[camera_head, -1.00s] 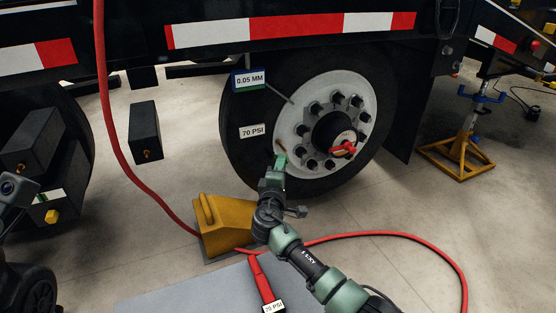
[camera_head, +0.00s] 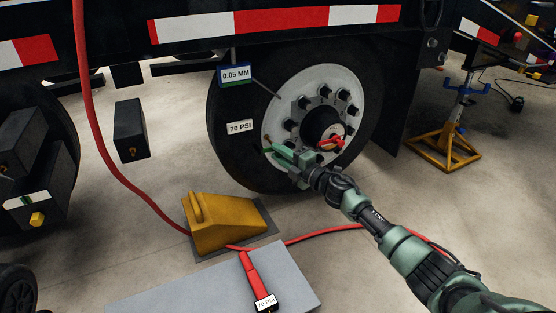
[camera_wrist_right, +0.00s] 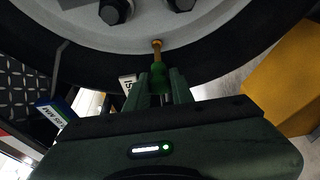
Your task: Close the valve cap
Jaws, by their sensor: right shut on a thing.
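The big black wheel (camera_head: 225,150) has a white hub (camera_head: 282,95) with a brass valve stem (camera_wrist_right: 157,47) near its rim. My right gripper (camera_head: 275,151) reaches in from the lower right, its fingers at the hub's lower left edge. In the right wrist view its fingers (camera_wrist_right: 164,88) are shut on a small green valve cap (camera_wrist_right: 158,74). The cap is in line with the stem and appears to meet its end; whether it is threaded on I cannot tell. In the head view the fingers hide the cap. My left gripper is not in view.
A yellow wheel chock (camera_head: 222,222) stands before the tyre. A red hose (camera_head: 100,150) runs down to the floor, near a red gauge tool (camera_head: 256,277) on a grey plate (camera_head: 180,295). Tags for 0.05 MM (camera_head: 235,75) and 70 PSI (camera_head: 240,127) show at the tyre.

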